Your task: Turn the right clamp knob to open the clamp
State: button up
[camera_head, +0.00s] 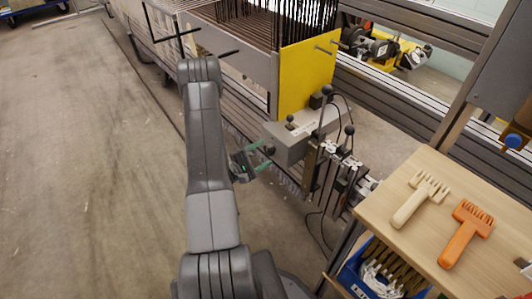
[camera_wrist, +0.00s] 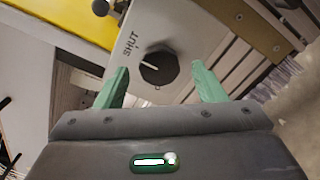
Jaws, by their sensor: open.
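The clamp knob (camera_wrist: 159,67) is a dark round dial with a white pointer line, on the pale face of a housing, in the wrist view. The word SHUT is printed up and left of it. The pointer aims left, somewhat below that word. My gripper (camera_head: 257,158) has green fingers and is open and empty. In the wrist view its fingers stand apart, one on each side of the knob; I cannot tell how far short of it they are. In the head view the gripper is beside the grey clamp housing (camera_head: 299,146), and my arm comes from below.
A yellow panel (camera_head: 305,75) of the loom rises behind the housing. Black-knobbed levers (camera_head: 326,105) stand to its right. A wooden table (camera_head: 412,240) at right holds a pale comb (camera_head: 420,198) and an orange comb (camera_head: 465,232). The floor at left is clear.

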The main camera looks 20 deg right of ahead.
jog(key=shift+x, duration=1.15)
jog(key=shift+c, duration=0.2)
jog(key=c, duration=0.9)
